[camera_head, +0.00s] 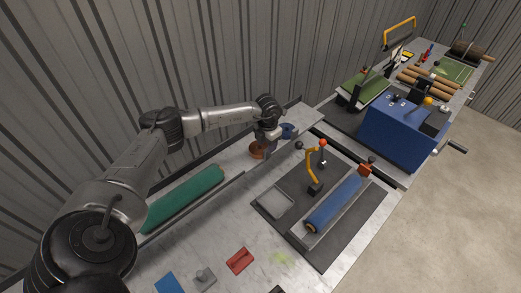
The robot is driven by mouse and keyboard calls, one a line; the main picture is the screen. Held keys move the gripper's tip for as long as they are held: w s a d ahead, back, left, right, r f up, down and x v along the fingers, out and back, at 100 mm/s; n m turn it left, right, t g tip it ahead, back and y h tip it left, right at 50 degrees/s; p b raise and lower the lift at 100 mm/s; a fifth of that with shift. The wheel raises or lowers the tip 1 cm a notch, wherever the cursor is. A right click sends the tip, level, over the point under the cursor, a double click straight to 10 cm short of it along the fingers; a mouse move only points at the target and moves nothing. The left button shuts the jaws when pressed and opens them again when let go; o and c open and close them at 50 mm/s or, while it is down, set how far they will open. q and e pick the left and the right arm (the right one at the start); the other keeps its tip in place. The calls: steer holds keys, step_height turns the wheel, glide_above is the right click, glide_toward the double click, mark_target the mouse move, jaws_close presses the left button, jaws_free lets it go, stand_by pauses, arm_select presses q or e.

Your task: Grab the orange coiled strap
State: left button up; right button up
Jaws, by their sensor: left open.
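The orange coiled strap (257,150) lies on the metal bench near the back edge, in the middle of the head view. My left gripper (268,139) is at the end of the arm from the left, just above and right of the coil. It is open, and its fingers are small and partly hidden at this distance. I cannot tell whether a finger touches the coil. A blue round thing (288,131) sits just right of the gripper. My right gripper is not in view.
A green roll (184,199) lies left of the coil. A dark mat holds a blue roll (335,203) in a tray, with an orange-handled lever (312,165) beside it. A blue box (402,135) stands on the right. A corrugated wall rises behind.

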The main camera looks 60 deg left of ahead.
mark_target(257, 151)
arm_select(q)
steer(key=shift+f+p, duration=0.4)
steer(key=shift+f, duration=1.65)
steer(key=shift+c, duration=0.4)
jaws_close()
